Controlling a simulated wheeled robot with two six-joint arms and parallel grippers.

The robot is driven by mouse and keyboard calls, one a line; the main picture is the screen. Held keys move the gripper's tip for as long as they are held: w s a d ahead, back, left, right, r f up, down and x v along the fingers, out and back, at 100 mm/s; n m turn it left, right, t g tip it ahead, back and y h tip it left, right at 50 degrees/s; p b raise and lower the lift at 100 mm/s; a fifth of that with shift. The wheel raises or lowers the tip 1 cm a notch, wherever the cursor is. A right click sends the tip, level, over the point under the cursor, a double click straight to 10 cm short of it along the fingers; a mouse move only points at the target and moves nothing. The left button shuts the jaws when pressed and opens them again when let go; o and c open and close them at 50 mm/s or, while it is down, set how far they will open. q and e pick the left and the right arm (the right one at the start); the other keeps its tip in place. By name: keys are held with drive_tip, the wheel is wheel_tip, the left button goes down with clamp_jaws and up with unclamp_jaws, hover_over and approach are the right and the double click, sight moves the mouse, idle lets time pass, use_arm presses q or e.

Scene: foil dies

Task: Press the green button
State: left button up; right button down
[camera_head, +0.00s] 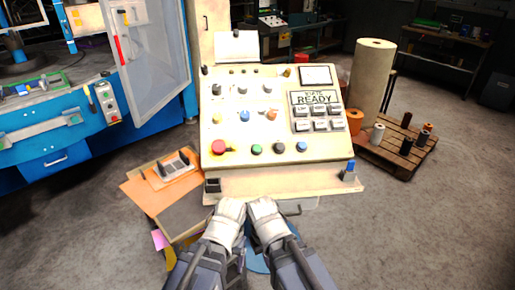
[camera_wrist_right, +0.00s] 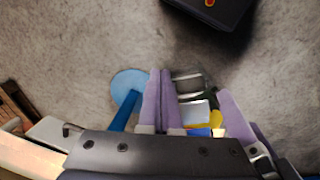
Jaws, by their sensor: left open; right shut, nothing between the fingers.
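The green button (camera_head: 256,149) sits in the bottom row of the cream control panel (camera_head: 240,132), between a red mushroom button (camera_head: 218,147) and a dark knob (camera_head: 279,148). My left gripper (camera_head: 231,203) and right gripper (camera_head: 264,203) are side by side in front of the panel's lower edge, below the green button in the picture and apart from it. The left is open. The right is shut and empty; its purple fingers (camera_wrist_right: 160,85) are together in the right wrist view. The button does not show in that view.
A blue button (camera_head: 302,146) is at the row's right end. A blue-capped item (camera_head: 349,170) stands on the base's right side. An orange board (camera_head: 160,180) lies left. A blue machine (camera_head: 45,155) stands at far left, and a pallet (camera_head: 402,150) with spools at right.

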drive_tip(key=w+r+m+t+p, duration=0.1)
drive_tip(key=w+m+t, duration=0.1)
drive_tip(key=w, duration=0.4)
drive_tip(key=w+r+m+t, duration=0.2)
drive_tip(key=w+t, duration=0.1)
drive_tip(key=w, duration=0.3)
drive_tip(key=m+t+y+p, duration=0.1)
drive_tip(key=m+t+y, duration=0.1)
drive_tip(key=m+t, duration=0.4)
approach(257, 149)
drive_tip(key=s+f+n+t, duration=0.1)
drive_tip(key=s+f, duration=0.2)
drive_tip(key=s, duration=0.1)
drive_tip(key=w+r+m+t+y, duration=0.1)
drive_tip(key=w+r+t, duration=0.3)
drive_tip(key=r, duration=0.3)
drive_tip(key=shift+r+m+p, duration=0.25)
drive_tip(key=shift+m+p, duration=0.15)
drive_tip(key=shift+p, duration=0.05)
drive_tip(key=shift+w+a+f, duration=0.1)
drive_tip(key=shift+a+f, duration=0.05)
drive_tip(key=w+f+b, duration=0.5)
drive_tip(key=f+b, duration=0.2)
drive_tip(key=shift+a, duration=0.15)
drive_tip(key=shift+w+f+b, duration=0.25)
drive_tip(key=shift+f+b, duration=0.1)
drive_tip(key=shift+b, duration=0.1)
